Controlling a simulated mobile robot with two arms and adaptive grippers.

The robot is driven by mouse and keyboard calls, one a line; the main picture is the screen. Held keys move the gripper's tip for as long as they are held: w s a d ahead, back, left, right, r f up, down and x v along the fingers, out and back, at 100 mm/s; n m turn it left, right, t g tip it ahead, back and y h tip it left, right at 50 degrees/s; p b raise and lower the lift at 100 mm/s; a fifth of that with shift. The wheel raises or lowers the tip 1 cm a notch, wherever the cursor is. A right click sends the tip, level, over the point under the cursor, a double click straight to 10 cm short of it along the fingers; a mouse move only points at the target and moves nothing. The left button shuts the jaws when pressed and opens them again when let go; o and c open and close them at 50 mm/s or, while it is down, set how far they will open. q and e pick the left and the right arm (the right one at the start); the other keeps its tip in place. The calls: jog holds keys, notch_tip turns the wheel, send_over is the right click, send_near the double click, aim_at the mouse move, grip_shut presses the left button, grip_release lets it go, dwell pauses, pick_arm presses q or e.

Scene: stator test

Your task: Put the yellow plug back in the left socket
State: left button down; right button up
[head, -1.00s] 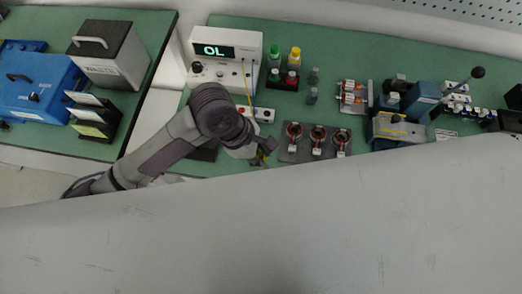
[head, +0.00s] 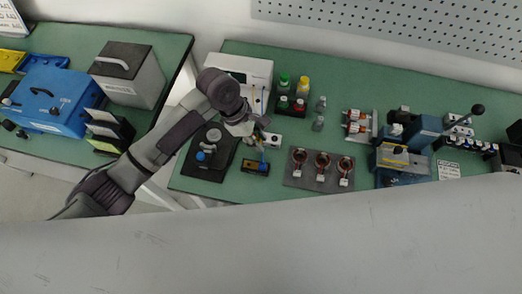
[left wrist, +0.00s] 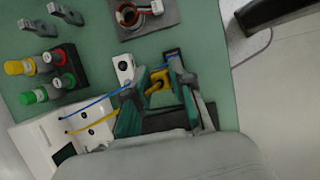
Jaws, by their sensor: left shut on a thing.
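My left gripper (head: 259,128) is over the white socket block (head: 272,139) in front of the tester (head: 240,70). In the left wrist view the gripper (left wrist: 153,80) is shut on the yellow plug (left wrist: 157,86), which lies between its fingers. The socket block (left wrist: 123,68) shows beside one finger there, partly covered. A yellow lead (left wrist: 88,122) and a blue lead (left wrist: 95,107) run from the tester's front (left wrist: 80,138). I cannot make out the single sockets or whether the plug touches the block. My right gripper is out of view.
A small dark holder (head: 247,167) lies just in front of the gripper. A black plate with a round device (head: 208,150) is to its left. A tray with three copper-wound stators (head: 311,181) is to the right. A grey body crosses the front.

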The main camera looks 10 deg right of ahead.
pick_arm(q)
jog(key=w+b, duration=0.5)
jog(key=w, duration=0.2)
jog(key=w+a+b, duration=0.1)
jog(key=w+b, duration=0.5)
jog(key=w, duration=0.2)
jog(key=w+a+b, duration=0.1)
jog(key=w+b, duration=0.4)
jog(key=w, duration=0.3)
jog(key=shift+w+b, duration=0.15)
jog(key=shift+b, duration=0.25)
jog(key=shift+f+b, duration=1.85)
jog(key=shift+f, duration=1.65)
jog(key=shift+f, duration=0.25)
